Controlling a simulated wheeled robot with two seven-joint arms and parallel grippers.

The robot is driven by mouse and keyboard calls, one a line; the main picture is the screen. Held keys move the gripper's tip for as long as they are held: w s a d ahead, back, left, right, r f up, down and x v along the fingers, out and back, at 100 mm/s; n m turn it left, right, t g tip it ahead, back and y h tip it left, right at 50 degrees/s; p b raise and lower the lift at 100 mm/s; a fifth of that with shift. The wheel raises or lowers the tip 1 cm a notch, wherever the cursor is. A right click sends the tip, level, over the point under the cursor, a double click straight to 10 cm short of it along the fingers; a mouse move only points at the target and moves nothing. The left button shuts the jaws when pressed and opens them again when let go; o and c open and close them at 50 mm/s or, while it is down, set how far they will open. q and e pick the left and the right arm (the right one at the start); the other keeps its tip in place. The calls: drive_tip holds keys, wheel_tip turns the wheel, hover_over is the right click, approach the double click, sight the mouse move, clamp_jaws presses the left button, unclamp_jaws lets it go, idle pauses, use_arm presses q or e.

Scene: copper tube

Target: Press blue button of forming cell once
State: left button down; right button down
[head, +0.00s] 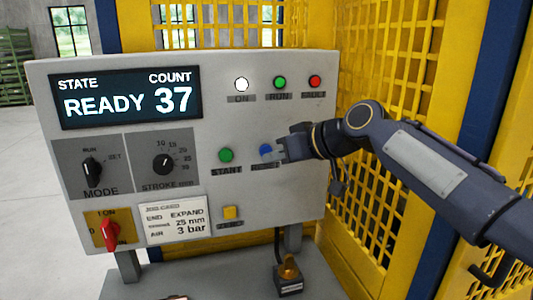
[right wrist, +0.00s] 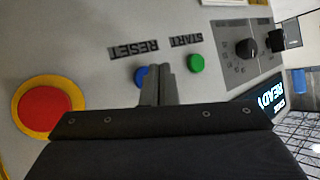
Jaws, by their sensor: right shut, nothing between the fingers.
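The blue button (head: 266,150) sits on the grey control panel, right of the green START button (head: 226,155). Its label reads RESET in the right wrist view, where the blue button (right wrist: 141,77) is partly covered by my fingers. My right gripper (head: 283,150) is shut and empty, with its fingertips at the right side of the blue button. In the right wrist view the closed fingers (right wrist: 156,85) lie between the blue and green buttons in the picture. I cannot tell whether they touch the blue button. My left gripper is not in view.
The panel display (head: 125,97) reads READY and COUNT 37. A mode knob (head: 92,168), stroke knob (head: 163,163), red switch (head: 110,234) and yellow button (head: 230,212) are nearby. A red button on a yellow ring (right wrist: 47,108) shows in the wrist view. Yellow mesh fencing (head: 385,120) stands behind my right arm.

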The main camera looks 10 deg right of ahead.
drive_tip(key=s+b, duration=0.2)
drive_tip(key=s, duration=0.2)
drive_tip(key=shift+s+d, duration=0.1)
drive_tip(key=shift+s, duration=0.3)
drive_tip(key=shift+f, duration=0.1)
drive_tip(key=s+d+f+m+g+h, duration=0.2)
drive_tip(key=s+f+m, duration=0.1)
drive_tip(key=s+f, duration=1)
drive_tip(key=s+d+f+m+g+h, duration=0.1)
drive_tip(key=s+d+f+m+h, duration=0.1)
drive_tip(key=s+f, duration=1)
wheel_tip(320, 180, down, 4)
drive_tip(key=shift+s+d+m+g, duration=0.4)
drive_tip(key=shift+d+m, duration=0.05)
drive_tip(key=shift+m, duration=0.55)
